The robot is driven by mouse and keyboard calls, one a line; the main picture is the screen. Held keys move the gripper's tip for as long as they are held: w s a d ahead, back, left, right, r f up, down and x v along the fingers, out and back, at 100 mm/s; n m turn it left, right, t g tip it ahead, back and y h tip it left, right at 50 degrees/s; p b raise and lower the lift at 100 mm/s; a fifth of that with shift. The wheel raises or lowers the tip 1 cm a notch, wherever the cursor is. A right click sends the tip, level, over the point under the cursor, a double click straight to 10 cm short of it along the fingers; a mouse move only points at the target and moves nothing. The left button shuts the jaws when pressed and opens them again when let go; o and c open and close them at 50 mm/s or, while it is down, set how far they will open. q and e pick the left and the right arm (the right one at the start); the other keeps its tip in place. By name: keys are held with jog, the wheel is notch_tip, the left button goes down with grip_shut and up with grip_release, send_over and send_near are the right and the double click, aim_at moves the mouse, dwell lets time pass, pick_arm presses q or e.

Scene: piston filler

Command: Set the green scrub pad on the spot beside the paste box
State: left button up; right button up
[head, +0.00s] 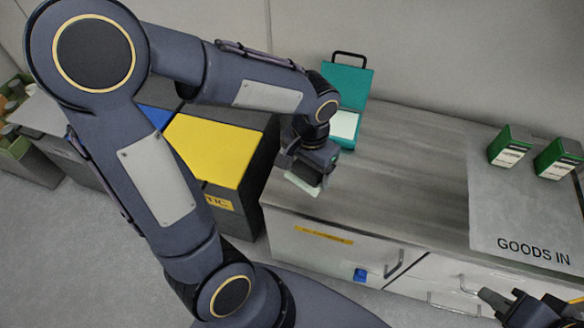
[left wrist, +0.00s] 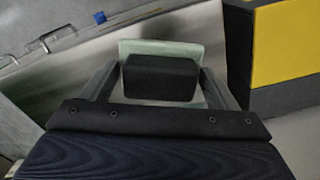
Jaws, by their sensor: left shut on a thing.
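My left gripper (head: 312,172) is shut on the scrub pad, a pale green slab (head: 303,185) that hangs below the fingers near the left front part of the grey counter. In the left wrist view, the pad (left wrist: 165,48) shows its pale green edge behind a black block (left wrist: 160,78) that sits between the two fingers. The pad appears to be above the counter top; contact is hard to tell. Which thing is the paste box is not clear from any readable label. My right gripper (head: 520,305) is at the bottom right, partly cut off; its opening is unclear.
A teal case (head: 346,82) with a raised lid stands behind my left gripper. Two green and white cartons (head: 508,147) (head: 557,160) stand on the GOODS IN mat (head: 510,215). A yellow-topped bin (head: 210,148) is left of the counter (head: 400,170). The counter's middle is clear.

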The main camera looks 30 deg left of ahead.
pick_arm(q)
jog(key=w+a+f, duration=0.1)
jog(key=a+f, duration=0.1)
jog(key=w+a+f+b, duration=0.1)
jog(key=w+f, duration=0.1)
jog(key=w+a+f, duration=0.1)
jog(key=a+f, duration=0.1)
jog(key=shift+w+a+f+b, duration=0.3)
jog(key=shift+w+a+f, duration=0.05)
jog(key=shift+w+f, duration=0.05)
jog(key=shift+w+a+f+b, duration=0.1)
jog(key=shift+f+b, duration=0.15)
jog(key=shift+f, duration=0.65)
jog(key=shift+w+a+f+b, duration=0.1)
jog(key=shift+f+b, duration=0.15)
jog(key=shift+f, duration=0.6)
jog(key=shift+f, duration=0.1)
